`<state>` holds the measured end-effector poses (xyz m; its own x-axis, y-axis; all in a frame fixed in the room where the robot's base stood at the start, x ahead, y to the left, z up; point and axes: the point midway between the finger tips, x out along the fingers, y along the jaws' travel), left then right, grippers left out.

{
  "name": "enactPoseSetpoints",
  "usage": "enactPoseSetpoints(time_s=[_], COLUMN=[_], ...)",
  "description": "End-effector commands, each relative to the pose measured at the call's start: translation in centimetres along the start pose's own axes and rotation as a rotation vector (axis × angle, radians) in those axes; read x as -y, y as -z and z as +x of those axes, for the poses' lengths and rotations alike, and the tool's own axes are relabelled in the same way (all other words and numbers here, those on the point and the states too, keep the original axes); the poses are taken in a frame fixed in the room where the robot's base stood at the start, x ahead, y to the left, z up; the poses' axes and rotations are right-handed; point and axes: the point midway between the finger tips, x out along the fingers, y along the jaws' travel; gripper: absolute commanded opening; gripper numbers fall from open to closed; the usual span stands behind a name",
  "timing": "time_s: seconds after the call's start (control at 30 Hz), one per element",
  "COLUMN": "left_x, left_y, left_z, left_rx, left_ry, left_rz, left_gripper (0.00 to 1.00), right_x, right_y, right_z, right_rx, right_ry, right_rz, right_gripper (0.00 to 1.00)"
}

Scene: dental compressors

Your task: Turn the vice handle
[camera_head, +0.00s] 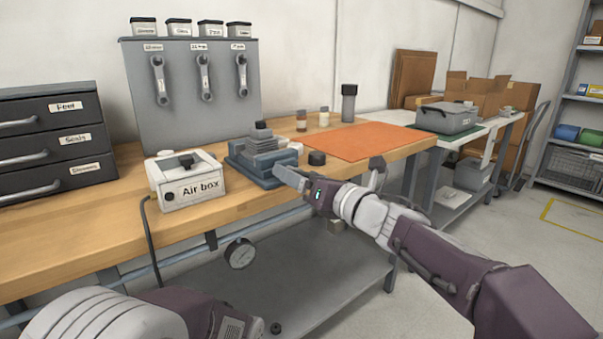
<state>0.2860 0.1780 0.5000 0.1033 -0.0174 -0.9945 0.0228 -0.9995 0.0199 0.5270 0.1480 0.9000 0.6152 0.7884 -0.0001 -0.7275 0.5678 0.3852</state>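The blue-grey vice (258,160) stands on the wooden workbench near its front edge, right of the Air box. Its handle cannot be made out clearly. My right gripper (290,178) reaches in from the right, with its tip at the vice's front right side. Whether it touches the vice or holds the handle cannot be told, and a gap between its fingers does not show. My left arm is low at the bottom left, in front of the bench and away from the vice. Its wrist and gripper housing show, but its fingertips cannot be made out.
The white Air box (186,182) with a black hose sits left of the vice. An orange mat (362,141) lies to the right, with a black round cap (317,158) beside it. A gauge (240,253) hangs below the bench edge. Dark drawers (52,137) stand at left.

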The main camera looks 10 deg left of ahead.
Motion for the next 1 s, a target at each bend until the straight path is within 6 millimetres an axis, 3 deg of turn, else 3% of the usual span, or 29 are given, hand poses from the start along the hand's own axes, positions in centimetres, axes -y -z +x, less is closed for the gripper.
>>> enactPoseSetpoints(time_s=[1.0], left_x=[-0.1], left_y=[0.6], left_z=[-5.5], left_rx=[0.0], left_ry=[0.0], left_rz=[0.0], left_gripper=[0.36], right_x=[-0.1], right_y=[-0.2], right_z=[0.0], right_rx=[-0.002], right_ry=[0.003], right_rz=[0.965], right_gripper=[0.41])
